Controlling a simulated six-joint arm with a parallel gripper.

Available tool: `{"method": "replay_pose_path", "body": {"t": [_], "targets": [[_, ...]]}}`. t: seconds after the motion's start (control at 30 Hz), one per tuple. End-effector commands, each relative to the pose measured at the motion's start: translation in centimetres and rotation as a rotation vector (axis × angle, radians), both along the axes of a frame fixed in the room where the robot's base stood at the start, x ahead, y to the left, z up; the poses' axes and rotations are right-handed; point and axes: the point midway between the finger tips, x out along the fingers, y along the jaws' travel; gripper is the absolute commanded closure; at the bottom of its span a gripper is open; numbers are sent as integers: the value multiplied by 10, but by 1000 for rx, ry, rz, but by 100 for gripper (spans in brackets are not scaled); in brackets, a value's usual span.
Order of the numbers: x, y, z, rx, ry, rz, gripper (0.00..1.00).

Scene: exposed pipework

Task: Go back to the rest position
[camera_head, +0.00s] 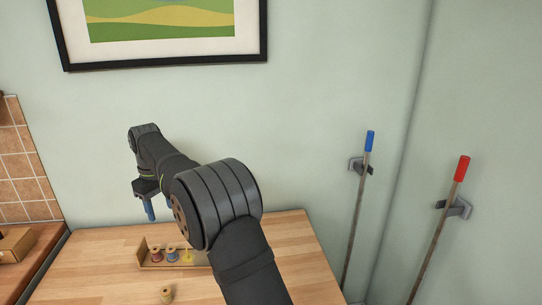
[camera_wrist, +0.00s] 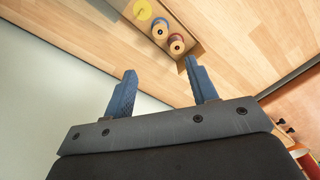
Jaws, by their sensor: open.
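My gripper (camera_wrist: 162,82) is open, with its two blue fingers spread apart and nothing between them in the wrist view. In the head view my gripper (camera_head: 149,209) hangs above the far left part of the wooden table (camera_head: 100,262), and only part of its fingers shows. My arm covers part of the table there.
A wooden holder (camera_head: 148,264) on the table carries a dark red spool (camera_head: 156,254), a blue spool (camera_head: 172,255) and a yellow spool (camera_head: 187,256). A separate spool (camera_head: 166,295) stands nearer. Two poles, blue-topped (camera_head: 370,141) and red-topped (camera_head: 461,169), lean at right.

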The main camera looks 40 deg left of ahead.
Motion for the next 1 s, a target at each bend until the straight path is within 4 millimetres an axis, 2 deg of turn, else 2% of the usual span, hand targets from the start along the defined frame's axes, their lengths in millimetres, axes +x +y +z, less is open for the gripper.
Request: {"method": "replay_pose_path", "body": {"t": [0.7, 0.9, 1.0], "targets": [[0, 0, -137, -3, 1, 0, 47], [0, 0, -159, -2, 1, 0, 47], [0, 0, -160, 1, -1, 0, 47]]}}
